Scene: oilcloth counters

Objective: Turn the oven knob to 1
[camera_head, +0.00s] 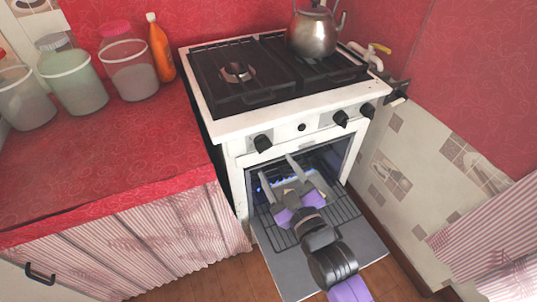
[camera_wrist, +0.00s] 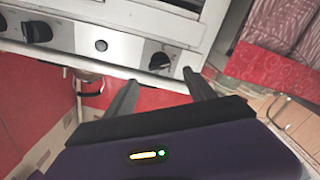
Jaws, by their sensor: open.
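The white stove's front panel carries black knobs: a left knob (camera_head: 262,143), a middle knob (camera_head: 340,118) and a right knob (camera_head: 367,110). A small black button (camera_head: 301,127) sits between the left and middle knobs. My gripper (camera_head: 277,166) is open and empty, in front of the oven opening below the left knob. In the wrist view, which looks upside down, the left knob (camera_wrist: 160,62) appears between and just beyond my open fingertips (camera_wrist: 160,77), with no clear contact. The middle knob (camera_wrist: 37,32) also shows there. Knob markings are too small to read.
A kettle (camera_head: 313,32) stands on the hob. Jars (camera_head: 128,65) and an orange bottle (camera_head: 160,50) stand on the red counter (camera_head: 120,150) at left.

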